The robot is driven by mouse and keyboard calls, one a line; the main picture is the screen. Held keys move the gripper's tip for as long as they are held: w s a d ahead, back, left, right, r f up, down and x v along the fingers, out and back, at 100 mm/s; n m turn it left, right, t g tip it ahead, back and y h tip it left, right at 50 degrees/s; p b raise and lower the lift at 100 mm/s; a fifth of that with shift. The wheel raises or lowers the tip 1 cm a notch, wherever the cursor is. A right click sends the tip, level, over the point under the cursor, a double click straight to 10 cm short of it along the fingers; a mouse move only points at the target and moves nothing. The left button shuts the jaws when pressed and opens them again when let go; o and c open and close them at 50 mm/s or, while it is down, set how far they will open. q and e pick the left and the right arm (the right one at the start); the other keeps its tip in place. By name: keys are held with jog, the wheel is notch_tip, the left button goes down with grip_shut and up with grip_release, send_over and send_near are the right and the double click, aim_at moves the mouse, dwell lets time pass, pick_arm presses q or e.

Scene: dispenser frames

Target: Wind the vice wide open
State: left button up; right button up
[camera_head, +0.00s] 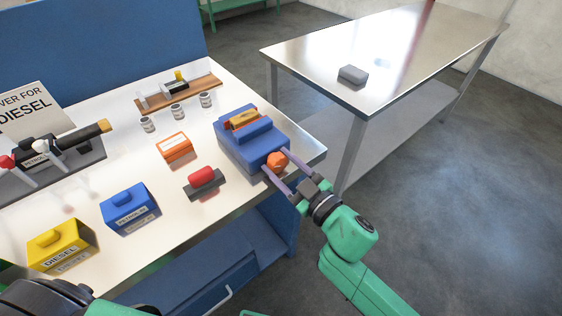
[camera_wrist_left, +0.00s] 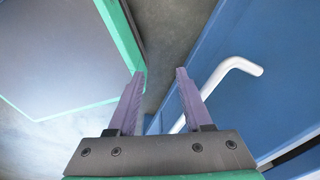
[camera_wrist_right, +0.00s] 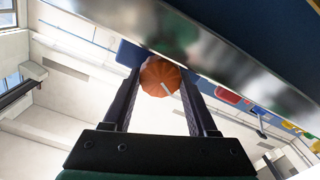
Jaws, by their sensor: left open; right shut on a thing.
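The blue vice (camera_head: 254,133) stands at the right end of the bench, with a yellow-orange piece (camera_head: 243,120) between its raised parts. How far its jaws are apart is hard to tell. An orange ribbed knob (camera_head: 277,161) is on its front. My right gripper (camera_head: 276,165) is shut on the knob, one finger on each side. In the right wrist view the knob (camera_wrist_right: 160,77), with a white mark, sits between the fingertips. My left gripper (camera_wrist_left: 160,74) is open and empty, beside a blue cabinet front with a white handle (camera_wrist_left: 228,75).
On the bench (camera_head: 232,198) are a red cylinder on a dark base (camera_head: 203,178), an orange box (camera_head: 174,147), a blue box (camera_head: 130,207), a yellow diesel box (camera_head: 62,247) and small cans (camera_head: 177,112). A steel table (camera_head: 400,50) holds a grey block (camera_head: 352,74).

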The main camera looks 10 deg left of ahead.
jog(key=shift+n, duration=0.6)
jog(key=o, duration=1.4)
jog(key=shift+c, duration=0.2)
jog(key=b+v, duration=0.3)
jog(key=v, duration=1.1)
jog(key=shift+s+d, duration=0.2)
jog(key=shift+d, duration=0.05)
